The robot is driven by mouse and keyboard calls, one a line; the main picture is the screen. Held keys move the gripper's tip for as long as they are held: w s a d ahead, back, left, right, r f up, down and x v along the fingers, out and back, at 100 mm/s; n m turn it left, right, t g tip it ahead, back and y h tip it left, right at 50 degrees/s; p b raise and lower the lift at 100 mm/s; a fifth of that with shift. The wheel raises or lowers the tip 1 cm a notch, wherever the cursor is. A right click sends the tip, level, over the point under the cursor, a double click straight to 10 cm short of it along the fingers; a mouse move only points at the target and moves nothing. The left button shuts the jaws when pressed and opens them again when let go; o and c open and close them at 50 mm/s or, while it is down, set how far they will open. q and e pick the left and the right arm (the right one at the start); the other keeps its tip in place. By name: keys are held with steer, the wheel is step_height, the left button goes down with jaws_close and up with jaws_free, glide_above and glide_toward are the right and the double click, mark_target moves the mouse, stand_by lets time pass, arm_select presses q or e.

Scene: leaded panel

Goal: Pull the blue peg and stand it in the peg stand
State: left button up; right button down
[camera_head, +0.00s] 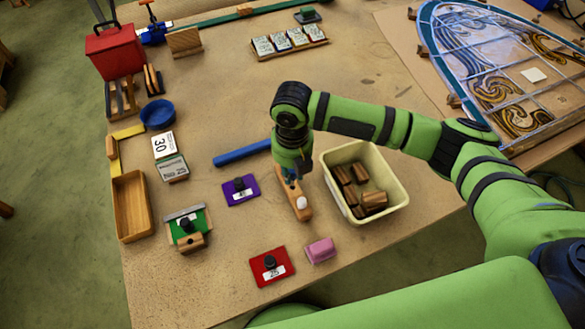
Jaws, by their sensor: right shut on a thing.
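My right gripper (291,173) points down over the far end of a narrow wooden block (294,192) and is shut. A bit of blue shows at its fingertips, which fits the blue peg, but the fingers hide most of it. I cannot tell whether the peg is in the block or clear of it. The block has a white rounded peg (302,203) at its near end. I cannot tell for certain which piece is the peg stand. My left gripper is not in view.
A cream bin (396,207) with several brown blocks stands close right of the gripper. A long blue bar (242,153) lies to the left. Purple (240,202) and red (285,279) plates and a pink block (320,250) lie nearby. The leaded panel (532,75) is far right.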

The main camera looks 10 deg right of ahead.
mark_target(292, 183)
stand_by(0.4)
steer(key=shift+p, duration=0.4)
steer(key=shift+f+b, duration=1.4)
steer(key=shift+f, duration=1.15)
steer(key=c, duration=1.1)
jaws_free()
steer(key=shift+o, duration=0.2)
steer(key=shift+r, duration=0.1)
steer(key=shift+r, duration=0.25)
step_height(292, 183, up, 12)
steer(key=shift+f, duration=0.25)
